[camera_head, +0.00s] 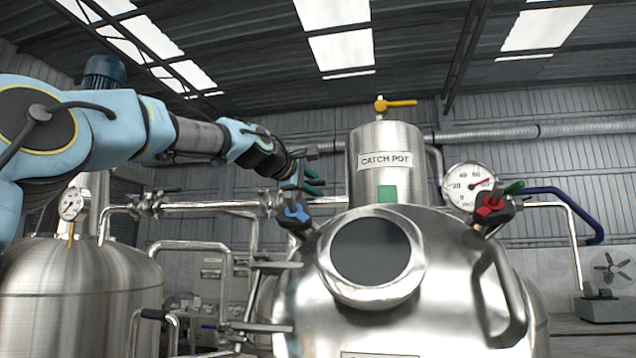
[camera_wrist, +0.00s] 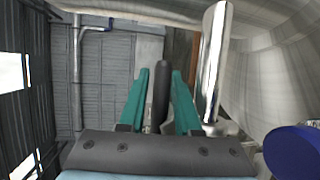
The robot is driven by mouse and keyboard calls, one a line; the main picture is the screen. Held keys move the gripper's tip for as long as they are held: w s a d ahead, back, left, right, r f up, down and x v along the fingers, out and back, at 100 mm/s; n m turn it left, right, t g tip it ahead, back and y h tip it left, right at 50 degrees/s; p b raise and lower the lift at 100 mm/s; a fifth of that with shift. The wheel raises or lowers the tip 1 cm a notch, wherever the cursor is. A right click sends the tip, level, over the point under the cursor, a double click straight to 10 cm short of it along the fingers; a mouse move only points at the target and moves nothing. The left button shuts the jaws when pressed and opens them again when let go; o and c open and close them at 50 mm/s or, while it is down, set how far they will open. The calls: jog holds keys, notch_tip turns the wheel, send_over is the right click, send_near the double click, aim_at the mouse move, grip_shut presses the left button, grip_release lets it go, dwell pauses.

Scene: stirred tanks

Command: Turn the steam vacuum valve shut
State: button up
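My gripper (camera_head: 316,184) is at the left of the catch pot (camera_head: 378,168), above the blue valve knob (camera_head: 296,213) in the head view. In the wrist view, the two teal fingers of my gripper (camera_wrist: 160,74) stand apart on either side of a dark, rounded bar or lever (camera_wrist: 161,92). Narrow gaps show beside it, so it does not look clamped. I cannot tell whether this dark lever is the steam vacuum valve's handle; no label for that valve is readable. In the head view the lever is hidden or too small to make out.
A yellow valve handle (camera_head: 397,103) tops the catch pot. A red valve knob (camera_head: 493,207) and a gauge (camera_head: 469,187) are at right. A shiny metal part (camera_wrist: 214,60) runs close beside the right finger, and a blue round part (camera_wrist: 293,151) is at lower right.

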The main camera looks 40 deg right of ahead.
jog(key=shift+c, duration=0.4)
grip_shut()
dwell(1.0)
